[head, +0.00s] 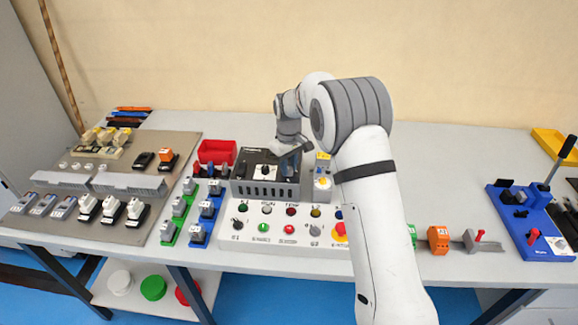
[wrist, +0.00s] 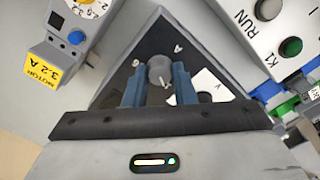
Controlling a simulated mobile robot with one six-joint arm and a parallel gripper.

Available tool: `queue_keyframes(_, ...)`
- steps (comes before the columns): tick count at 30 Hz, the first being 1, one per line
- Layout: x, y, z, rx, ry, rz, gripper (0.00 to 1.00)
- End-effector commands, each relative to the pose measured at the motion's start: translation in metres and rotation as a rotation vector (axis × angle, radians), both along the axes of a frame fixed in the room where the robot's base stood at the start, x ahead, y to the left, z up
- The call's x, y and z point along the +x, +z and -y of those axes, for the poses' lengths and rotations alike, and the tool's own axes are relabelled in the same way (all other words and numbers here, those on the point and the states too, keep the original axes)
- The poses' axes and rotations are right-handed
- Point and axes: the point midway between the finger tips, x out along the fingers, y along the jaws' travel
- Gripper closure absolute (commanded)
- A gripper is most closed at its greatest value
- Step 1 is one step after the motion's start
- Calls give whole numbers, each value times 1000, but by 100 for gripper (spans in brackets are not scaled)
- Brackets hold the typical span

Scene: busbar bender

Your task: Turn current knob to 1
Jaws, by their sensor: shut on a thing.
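The black-topped power unit (head: 250,162) stands at the back middle of the bench. A dark knob on a white dial (head: 264,171) shows on its face in the head view. In the wrist view my gripper (wrist: 158,82) has its two blue fingers on either side of a grey round knob (wrist: 159,68), shut on it. This knob has a light pointer line and sits near a printed "A"; its other scale marks are mostly hidden. A white dial plate (wrist: 205,88) marked "V" lies partly behind the right finger. In the head view my arm hides the held knob.
A white panel with several buttons and lamps (head: 290,222) lies in front of the unit. A motor breaker with a yellow label (wrist: 42,70) is close to the gripper in the wrist view. A red bin (head: 217,151) stands left of the unit.

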Motion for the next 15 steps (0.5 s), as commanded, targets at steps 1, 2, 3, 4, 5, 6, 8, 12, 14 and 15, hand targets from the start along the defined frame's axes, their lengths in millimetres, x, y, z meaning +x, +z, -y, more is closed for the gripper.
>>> queue_keyframes(1, 0, 1, 0, 1, 2, 2, 99)
queue_keyframes(2, 0, 1, 0, 1, 1, 2, 99)
queue_keyframes(3, 0, 1, 0, 1, 1, 2, 99)
queue_keyframes(4, 0, 1, 0, 1, 1, 2, 99)
queue_keyframes(5, 0, 1, 0, 1, 1, 2, 99)
queue_keyframes(6, 0, 1, 0, 1, 1, 2, 99)
queue_keyframes(8, 0, 1, 0, 1, 1, 2, 75)
queue_keyframes(12, 0, 1, 0, 0, 1, 1, 63)
queue_keyframes(14, 0, 1, 0, 0, 0, 1, 58)
queue_keyframes(15, 0, 0, 0, 0, 0, 1, 55)
